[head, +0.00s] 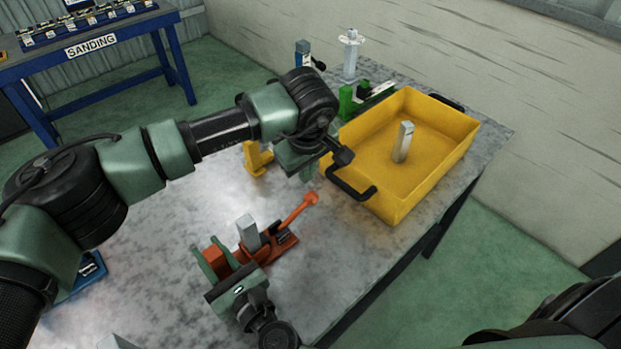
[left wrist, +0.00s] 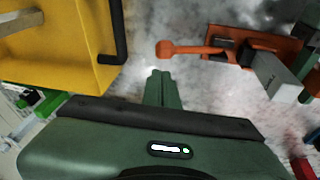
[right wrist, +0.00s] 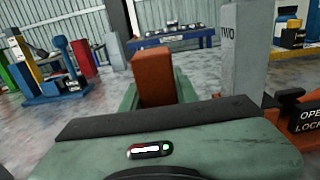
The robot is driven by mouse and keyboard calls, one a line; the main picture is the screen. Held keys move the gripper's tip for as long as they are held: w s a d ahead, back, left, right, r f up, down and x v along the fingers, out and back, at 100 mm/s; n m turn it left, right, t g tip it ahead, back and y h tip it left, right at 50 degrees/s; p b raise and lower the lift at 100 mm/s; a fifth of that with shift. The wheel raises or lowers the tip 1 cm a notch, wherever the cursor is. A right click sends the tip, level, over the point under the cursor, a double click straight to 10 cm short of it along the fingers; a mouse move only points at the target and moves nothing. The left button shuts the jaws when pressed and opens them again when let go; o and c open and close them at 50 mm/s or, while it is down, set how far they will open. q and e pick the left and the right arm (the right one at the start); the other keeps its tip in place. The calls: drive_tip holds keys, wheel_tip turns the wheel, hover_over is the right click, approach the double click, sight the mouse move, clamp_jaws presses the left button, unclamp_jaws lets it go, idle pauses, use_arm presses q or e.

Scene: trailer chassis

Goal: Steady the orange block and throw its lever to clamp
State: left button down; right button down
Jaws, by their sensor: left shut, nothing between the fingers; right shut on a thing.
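The orange block (head: 213,257) is at the left end of an orange fixture (head: 280,247) on the grey table. My right gripper (head: 218,259) is shut on it; in the right wrist view the block (right wrist: 153,76) stands upright between the green fingers (right wrist: 157,95). A grey bar (head: 248,232) marked TWO (right wrist: 243,50) stands in the fixture. The orange lever (head: 298,212) slants away from the fixture, its round knob (left wrist: 165,49) outward. My left gripper (head: 307,172) is shut and empty; in the left wrist view its fingertips (left wrist: 162,76) are just short of the knob, apparently apart.
A yellow bin (head: 440,177) with black handles and a grey bar (head: 403,141) inside stands right of my left gripper. A yellow fixture (head: 257,157), a green fixture (head: 365,98) and a blue fixture (head: 88,270) are also on the table. Bare tabletop lies left of the orange fixture.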

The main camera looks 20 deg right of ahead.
sight(223, 270)
use_arm(q)
drive_tip(key=w+d+v, duration=0.1)
drive_tip(key=v, duration=0.9)
drive_tip(key=shift+s+r, duration=0.15)
drive_tip(key=shift+r, duration=0.4)
drive_tip(key=shift+d, duration=0.15)
use_arm(e)
drive_tip(key=c, duration=0.8)
unclamp_jaws()
drive_tip(key=shift+o, duration=0.2)
drive_tip(key=shift+b+v, duration=0.85)
drive_tip(key=shift+v, duration=2.7)
drive_tip(key=shift+s+d, duration=0.15)
drive_tip(key=shift+s, duration=0.3)
use_arm(q)
drive_tip(key=shift+f, duration=0.9)
use_arm(e)
drive_tip(key=shift+o, duration=0.3)
